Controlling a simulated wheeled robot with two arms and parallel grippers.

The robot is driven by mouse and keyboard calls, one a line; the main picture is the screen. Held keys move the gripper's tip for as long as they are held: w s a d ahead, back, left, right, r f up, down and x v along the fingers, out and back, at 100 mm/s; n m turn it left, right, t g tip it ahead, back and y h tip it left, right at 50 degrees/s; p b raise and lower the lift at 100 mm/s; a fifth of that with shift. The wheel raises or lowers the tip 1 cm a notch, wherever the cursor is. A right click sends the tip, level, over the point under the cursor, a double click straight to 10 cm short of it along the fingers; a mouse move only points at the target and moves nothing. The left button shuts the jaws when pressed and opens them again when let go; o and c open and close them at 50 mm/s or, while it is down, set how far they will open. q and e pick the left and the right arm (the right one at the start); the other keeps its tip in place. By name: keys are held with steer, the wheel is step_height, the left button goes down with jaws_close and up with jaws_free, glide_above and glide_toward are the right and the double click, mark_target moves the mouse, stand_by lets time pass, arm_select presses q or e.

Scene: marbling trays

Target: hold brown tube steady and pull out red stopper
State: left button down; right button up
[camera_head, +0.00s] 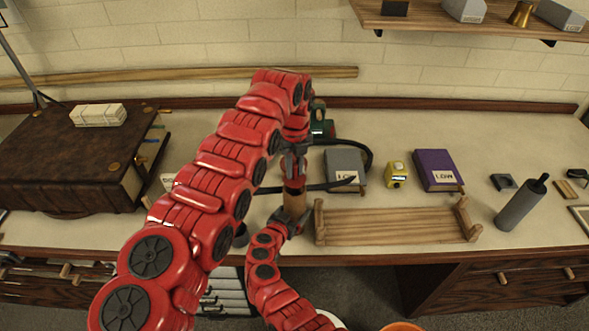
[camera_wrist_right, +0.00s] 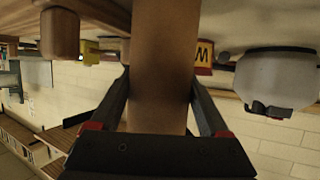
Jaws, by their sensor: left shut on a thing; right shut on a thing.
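The brown tube (camera_head: 295,203) stands upright near the front of the bench, left of the wooden rack. My right gripper (camera_head: 292,224) is shut on its lower part; in the right wrist view the tube (camera_wrist_right: 163,65) runs between both fingers (camera_wrist_right: 160,105). My left gripper (camera_head: 293,163) points down from above and is shut at the red stopper (camera_head: 294,183) on the tube's top end. The stopper is small and partly covered by the fingers. I cannot tell whether it is still seated in the tube or clear of it.
A low wooden rack (camera_head: 395,233) is just right of the tube. A grey box (camera_head: 345,160), yellow item (camera_head: 397,170) and purple box (camera_head: 433,163) stand behind it. A dark cylinder (camera_head: 520,207) is at right. A large brown case (camera_head: 70,180) fills the left. A dark curved cable passes behind the tube.

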steer(key=o, duration=1.4)
steer(key=shift+s+a+r, duration=0.2)
steer(key=shift+s+a, duration=0.1)
steer(key=shift+s, duration=0.2)
steer(key=v, duration=1)
steer(key=shift+s, duration=0.35)
